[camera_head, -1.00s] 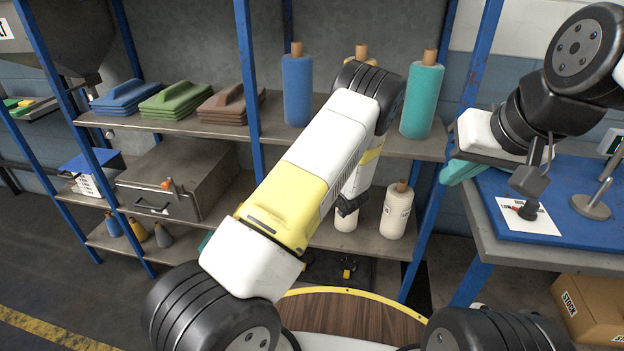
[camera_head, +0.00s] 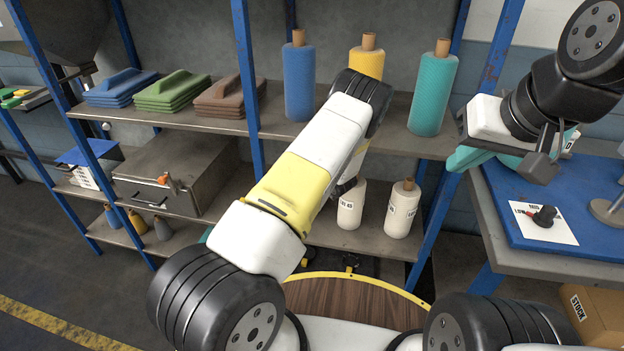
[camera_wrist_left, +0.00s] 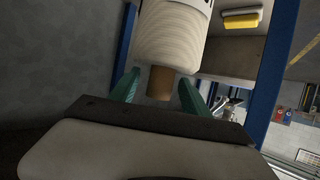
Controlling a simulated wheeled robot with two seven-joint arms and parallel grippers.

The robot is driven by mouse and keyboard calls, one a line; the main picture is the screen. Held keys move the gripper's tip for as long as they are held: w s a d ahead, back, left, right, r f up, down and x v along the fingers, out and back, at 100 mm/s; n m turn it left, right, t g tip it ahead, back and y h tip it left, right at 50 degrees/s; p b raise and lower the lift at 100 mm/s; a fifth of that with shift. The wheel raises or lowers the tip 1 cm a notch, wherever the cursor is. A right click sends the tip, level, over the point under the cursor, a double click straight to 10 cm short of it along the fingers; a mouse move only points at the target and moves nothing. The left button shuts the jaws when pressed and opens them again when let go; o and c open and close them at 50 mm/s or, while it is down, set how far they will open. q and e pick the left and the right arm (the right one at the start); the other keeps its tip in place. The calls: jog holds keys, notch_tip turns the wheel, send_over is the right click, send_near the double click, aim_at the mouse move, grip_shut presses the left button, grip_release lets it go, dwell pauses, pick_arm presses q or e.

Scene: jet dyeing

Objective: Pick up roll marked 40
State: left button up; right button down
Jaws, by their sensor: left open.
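Two white rolls with brown cores stand on the lower shelf in the head view: a left one (camera_head: 350,205) and a right one (camera_head: 400,210). Both carry dark print too small to read surely. My left arm covers part of the shelf, and its gripper is mostly hidden there, close to the left roll. In the left wrist view, a white roll (camera_wrist_left: 172,40) with its brown core (camera_wrist_left: 160,83) appears between the teal fingers of my left gripper (camera_wrist_left: 158,92), which is open. My right gripper (camera_head: 488,160), with teal fingers, is over the blue-topped table's left edge, away from the rolls.
Blue (camera_head: 299,82), yellow (camera_head: 366,62) and teal (camera_head: 432,95) rolls stand on the upper shelf, above the white ones. A blue shelf post (camera_head: 246,75) rises left of my arm. A metal box (camera_head: 180,172) sits left. The blue-topped table (camera_head: 560,215) is at right.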

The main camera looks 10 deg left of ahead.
pick_arm(q)
jog(key=shift+c, duration=0.4)
grip_shut()
jog(key=shift+w, duration=0.1)
dwell(1.0)
